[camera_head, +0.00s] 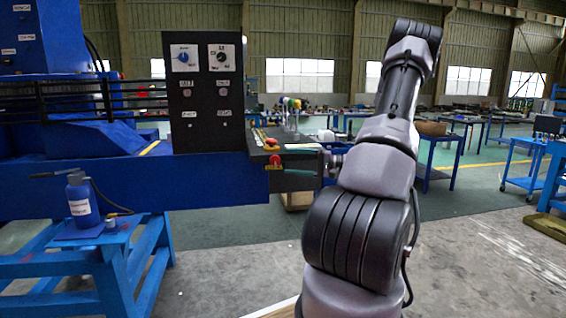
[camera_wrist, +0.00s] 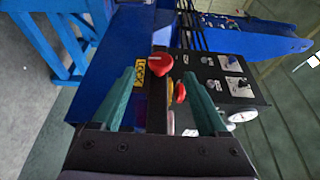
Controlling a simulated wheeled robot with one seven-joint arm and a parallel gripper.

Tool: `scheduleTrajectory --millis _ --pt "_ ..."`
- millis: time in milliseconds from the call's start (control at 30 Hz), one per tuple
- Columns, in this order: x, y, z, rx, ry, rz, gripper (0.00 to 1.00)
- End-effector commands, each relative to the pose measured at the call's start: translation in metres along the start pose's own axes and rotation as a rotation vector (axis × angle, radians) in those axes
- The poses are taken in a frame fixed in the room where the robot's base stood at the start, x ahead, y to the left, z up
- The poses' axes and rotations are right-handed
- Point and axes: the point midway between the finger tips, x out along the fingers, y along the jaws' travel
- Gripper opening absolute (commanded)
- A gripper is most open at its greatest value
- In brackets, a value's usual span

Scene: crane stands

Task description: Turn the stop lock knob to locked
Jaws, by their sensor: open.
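The stop lock knob appears to be the red knob (camera_wrist: 160,65) in the wrist view, with a pale line across its top. It sits beside a yellow label (camera_wrist: 142,75) with small dark lettering. In the head view the red knob (camera_head: 275,160) shows at the right end of the blue machine. My gripper (camera_head: 285,160) is open there, its green fingers above and below the knob's height. In the wrist view my gripper (camera_wrist: 161,76) has its fingers on either side of the knob, apart from it. Whether the fingertips reach its depth is unclear.
A second red button (camera_wrist: 180,92) sits close by on a yellow base; it shows in the head view (camera_head: 270,142) too. A black panel (camera_head: 205,100) with dials stands to the left. A blue bottle (camera_head: 80,198) stands on a blue stand.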

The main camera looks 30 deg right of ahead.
Motion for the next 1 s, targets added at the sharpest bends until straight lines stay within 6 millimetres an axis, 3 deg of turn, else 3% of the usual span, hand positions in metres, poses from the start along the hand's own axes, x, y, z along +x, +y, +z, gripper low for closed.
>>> scheduleTrajectory --millis 200,400,1000 --pt "-0.043 0.000 0.000 0.000 0.003 0.000 0.77" --pt "-0.062 0.000 0.000 0.000 0.001 0.000 0.77" --pt "-0.062 0.000 0.001 0.001 -0.006 0.005 0.77"
